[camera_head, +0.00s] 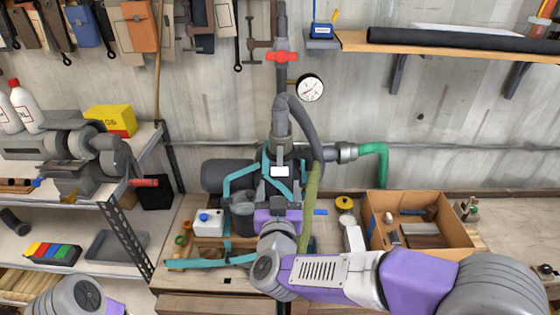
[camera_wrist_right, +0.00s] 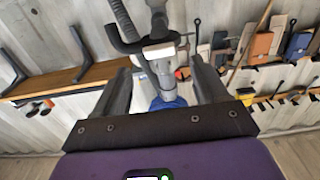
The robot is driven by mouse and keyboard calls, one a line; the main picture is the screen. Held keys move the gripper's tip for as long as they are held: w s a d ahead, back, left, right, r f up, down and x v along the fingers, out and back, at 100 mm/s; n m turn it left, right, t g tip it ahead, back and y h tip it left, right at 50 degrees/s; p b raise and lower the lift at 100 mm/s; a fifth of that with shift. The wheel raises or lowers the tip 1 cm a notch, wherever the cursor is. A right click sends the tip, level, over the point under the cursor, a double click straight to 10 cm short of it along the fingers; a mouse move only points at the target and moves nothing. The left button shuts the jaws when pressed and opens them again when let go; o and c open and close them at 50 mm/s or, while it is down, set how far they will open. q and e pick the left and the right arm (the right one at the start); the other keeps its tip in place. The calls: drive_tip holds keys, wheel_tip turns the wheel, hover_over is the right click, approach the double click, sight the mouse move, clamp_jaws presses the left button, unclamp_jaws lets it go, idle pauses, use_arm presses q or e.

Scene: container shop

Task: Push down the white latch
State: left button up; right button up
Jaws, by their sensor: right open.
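A small white block, which looks like the white latch (camera_head: 280,171), shows in the head view at the lower part of the grey vertical pipe. A pale block on the pipe, probably the same latch (camera_wrist_right: 158,51), shows in the right wrist view beyond the fingers. My right gripper (camera_head: 280,157) points up at the pipe in front of the wall, and its fingers stand apart. In the right wrist view my right gripper (camera_wrist_right: 163,80) is open, with the pipe showing between its fingers and nothing held. Contact with the latch cannot be told. My left gripper is out of view; only part of that arm shows.
A red valve handle (camera_head: 281,57) and a pressure gauge (camera_head: 310,88) sit above on the pipe. A metal shelf (camera_head: 130,210) with a bench grinder stands left.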

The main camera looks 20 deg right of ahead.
sight(280, 170)
drive_tip(key=x, duration=0.7)
drive_tip(key=shift+w+r, duration=0.15)
drive_tip(key=shift+w, duration=0.05)
drive_tip(key=c, duration=1)
drive_tip(key=shift+o, duration=0.2)
drive_tip(key=b, duration=0.2)
drive_tip(key=f+t+b, duration=0.1)
drive_tip(key=b, duration=0.2)
drive_tip(key=shift+w+d+t, duration=0.15)
drive_tip(key=shift+w+t, duration=0.15)
drive_tip(key=shift+w, duration=0.05)
drive_tip(key=shift+w+r+t+h+b, duration=0.1)
drive_tip(key=shift+t+h+b, duration=0.2)
drive_tip(key=shift+b, duration=0.6)
drive_tip(key=shift+r, duration=0.1)
